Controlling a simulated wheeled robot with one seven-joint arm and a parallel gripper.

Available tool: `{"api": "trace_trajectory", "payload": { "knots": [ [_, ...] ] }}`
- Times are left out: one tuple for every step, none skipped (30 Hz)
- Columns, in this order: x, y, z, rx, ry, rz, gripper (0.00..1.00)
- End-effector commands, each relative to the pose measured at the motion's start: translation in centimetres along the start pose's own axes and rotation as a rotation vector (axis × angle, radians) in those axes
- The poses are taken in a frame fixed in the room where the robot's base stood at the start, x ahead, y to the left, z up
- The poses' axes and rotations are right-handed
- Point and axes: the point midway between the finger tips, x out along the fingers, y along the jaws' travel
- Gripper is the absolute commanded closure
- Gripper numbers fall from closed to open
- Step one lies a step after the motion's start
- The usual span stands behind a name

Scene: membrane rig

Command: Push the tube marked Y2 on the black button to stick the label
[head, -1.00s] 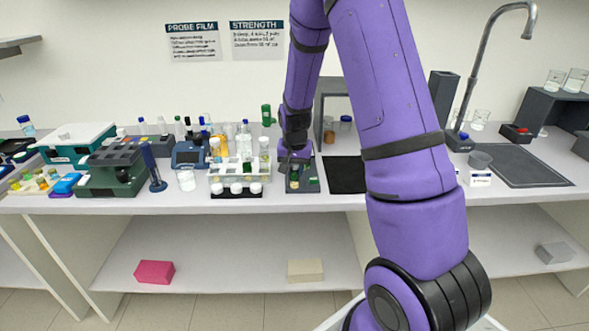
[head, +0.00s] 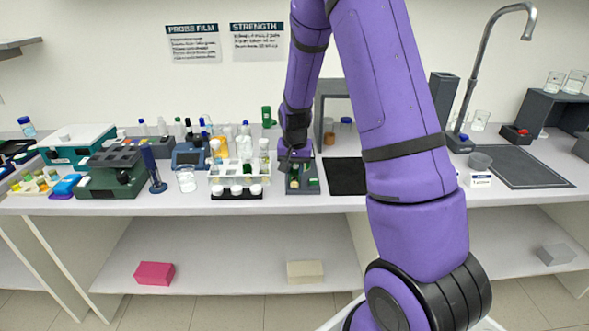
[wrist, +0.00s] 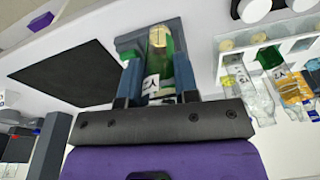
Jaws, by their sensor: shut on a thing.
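My gripper (wrist: 158,88) is shut on a green tube (wrist: 160,48) with a pale cap and a white label with dark lettering. The mark on the label is hard to read at this angle. In the head view my gripper (head: 296,160) points down at the dark green-grey labelling station (head: 303,188) on the bench. The held tube is at the station, and the wrist view shows the station's grey-green body (wrist: 128,42) around it. I cannot tell whether the tube touches the black button, which is hidden.
A white rack (head: 240,178) of bottles stands just left of the station, with white-capped jars in front. A black mat (head: 346,176) lies to the right. A grey frame (head: 320,100) stands behind. A blue device (head: 190,155) is further left.

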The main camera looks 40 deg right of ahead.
Motion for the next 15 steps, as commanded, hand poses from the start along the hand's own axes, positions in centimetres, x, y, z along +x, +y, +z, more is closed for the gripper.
{"api": "trace_trajectory", "payload": {
  "knots": [
    [-0.4,0.0,0.2,-0.001,0.001,-0.001,0.98],
    [-0.5,0.0,0.3,-0.001,0.001,-0.001,0.98],
    [-0.8,0.0,0.4,-0.001,0.002,-0.001,0.98],
    [-1.0,0.0,0.5,-0.001,0.002,-0.001,0.98],
    [-1.2,0.0,0.6,-0.001,0.002,-0.001,0.98],
    [-1.4,0.1,0.8,-0.001,0.002,-0.001,0.98],
    [-1.6,0.1,0.8,-0.001,0.002,-0.001,0.98],
    [-1.7,0.1,1.0,-0.001,0.002,-0.001,0.98],
    [-2.0,0.1,1.1,0.000,0.002,-0.001,0.98],
    [-2.1,0.1,1.2,0.000,0.002,-0.001,0.98],
    [-2.3,0.1,1.3,0.000,0.002,-0.001,0.98],
    [-2.5,0.1,1.5,0.000,0.001,-0.001,0.98],
    [-2.7,0.2,1.6,0.000,0.001,-0.001,0.98],
    [-2.9,0.2,1.7,0.000,0.001,-0.001,0.98],
    [-3.1,0.2,1.8,0.000,0.001,-0.001,0.98]
  ]
}}
